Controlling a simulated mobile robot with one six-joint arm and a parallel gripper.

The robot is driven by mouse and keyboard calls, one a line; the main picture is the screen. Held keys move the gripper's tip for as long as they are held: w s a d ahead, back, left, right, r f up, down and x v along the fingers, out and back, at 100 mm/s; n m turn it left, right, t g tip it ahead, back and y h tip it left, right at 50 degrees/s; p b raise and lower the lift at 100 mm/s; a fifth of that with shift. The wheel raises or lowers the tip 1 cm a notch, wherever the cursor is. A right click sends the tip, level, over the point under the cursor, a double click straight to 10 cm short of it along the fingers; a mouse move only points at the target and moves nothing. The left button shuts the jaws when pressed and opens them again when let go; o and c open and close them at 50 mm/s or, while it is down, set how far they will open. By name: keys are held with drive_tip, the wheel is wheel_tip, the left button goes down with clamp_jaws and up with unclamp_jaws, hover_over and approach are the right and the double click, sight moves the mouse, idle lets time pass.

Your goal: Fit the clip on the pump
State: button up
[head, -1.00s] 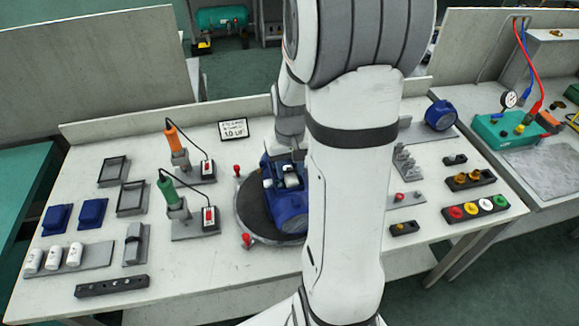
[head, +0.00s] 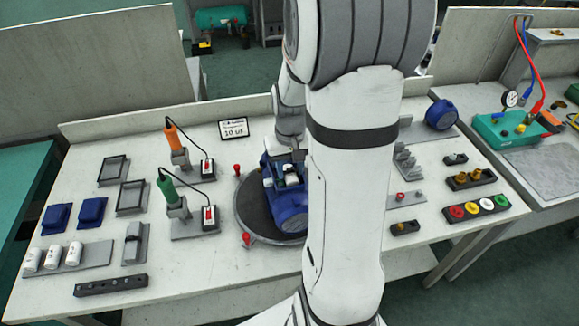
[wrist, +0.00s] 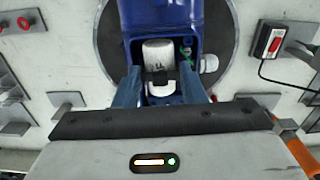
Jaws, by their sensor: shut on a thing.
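The blue pump (head: 290,208) sits on the round dark turntable (head: 250,212) in the middle of the bench. In the wrist view the pump (wrist: 162,12) has an open blue box holding a white capacitor (wrist: 157,52) and a green part. My gripper (wrist: 159,80) is over this box, its two blue-grey fingers on either side. I cannot tell whether the clip is seated. In the head view my arm hides most of the gripper and the clip.
Red knobs (head: 246,239) stand at the turntable's rim. A green-handled tool (head: 168,190) and an orange-handled tool (head: 173,140) stand in holders to the left. Blue covers (head: 92,211) and white capacitors (head: 75,252) lie farther left. Small fixtures fill the bench right of my arm.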

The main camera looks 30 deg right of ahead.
drive_tip(key=shift+f, duration=0.15)
drive_tip(key=o, duration=1)
drive_tip(key=shift+r+p, duration=2.25)
drive_tip(key=shift+r, duration=0.85)
wheel_tip(320, 180, up, 8)
drive_tip(key=b, duration=0.1)
drive_tip(key=shift+f, duration=0.15)
